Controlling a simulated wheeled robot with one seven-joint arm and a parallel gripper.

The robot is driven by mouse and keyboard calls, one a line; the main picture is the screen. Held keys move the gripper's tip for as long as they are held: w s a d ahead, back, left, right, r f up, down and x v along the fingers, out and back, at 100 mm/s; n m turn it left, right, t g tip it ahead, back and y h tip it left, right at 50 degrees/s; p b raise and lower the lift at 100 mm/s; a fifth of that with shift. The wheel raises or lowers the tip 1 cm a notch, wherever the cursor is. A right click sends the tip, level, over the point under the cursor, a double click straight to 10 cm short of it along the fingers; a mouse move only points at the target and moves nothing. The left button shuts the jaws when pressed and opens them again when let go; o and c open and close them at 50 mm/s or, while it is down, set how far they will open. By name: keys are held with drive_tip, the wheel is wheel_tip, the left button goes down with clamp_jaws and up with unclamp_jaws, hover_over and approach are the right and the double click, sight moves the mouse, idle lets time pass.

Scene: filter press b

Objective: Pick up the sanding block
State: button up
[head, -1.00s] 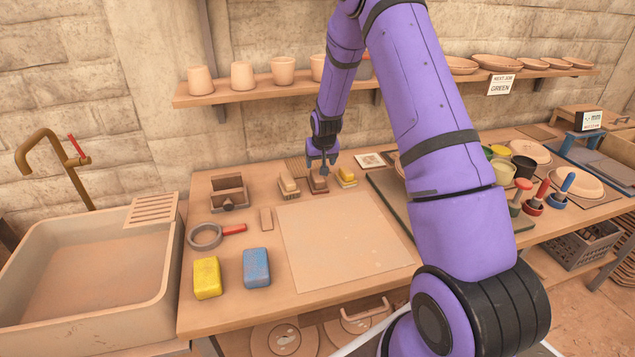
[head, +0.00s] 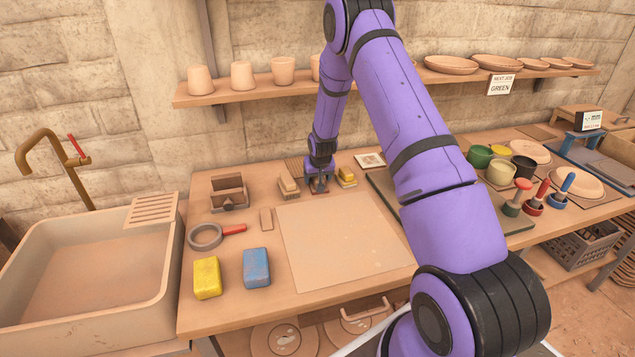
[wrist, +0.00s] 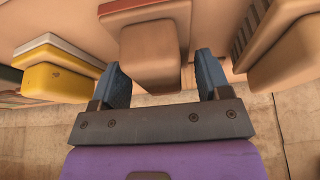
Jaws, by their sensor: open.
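The sanding block, as I take it, is the brown block (wrist: 150,50) with a raised grip on a wider base, in the middle of the wrist view. My gripper (wrist: 162,72) is open, with one blue finger on each side of the block's near end and a visible gap to each finger. In the head view my gripper (head: 319,185) is low over the back of the bench, and mostly hides the block.
A brush (head: 288,187) stands close on the left and a yellow-topped block (head: 346,176) close on the right. A pale board (head: 345,240) lies in front. A wooden holder (head: 229,193) is further left. A shelf (head: 240,93) with pots runs along the wall above.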

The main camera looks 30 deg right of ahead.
drive_tip(key=c, duration=0.6)
drive_tip(key=shift+r, duration=0.1)
drive_tip(key=shift+r, duration=0.55)
wheel_tip(320, 180, up, 2)
drive_tip(key=shift+s+a+r, duration=0.2)
drive_tip(key=shift+s+a, duration=0.05)
drive_tip(key=shift+s, duration=0.4)
drive_tip(key=s+a, duration=0.2)
drive_tip(key=s, duration=0.2)
drive_tip(key=s+a+r, duration=0.1)
drive_tip(key=s, duration=0.4)
drive_tip(key=s+a, duration=0.2)
drive_tip(key=s, duration=0.2)
drive_tip(key=shift+s+a+r, duration=0.15)
drive_tip(key=shift+s+a, duration=0.15)
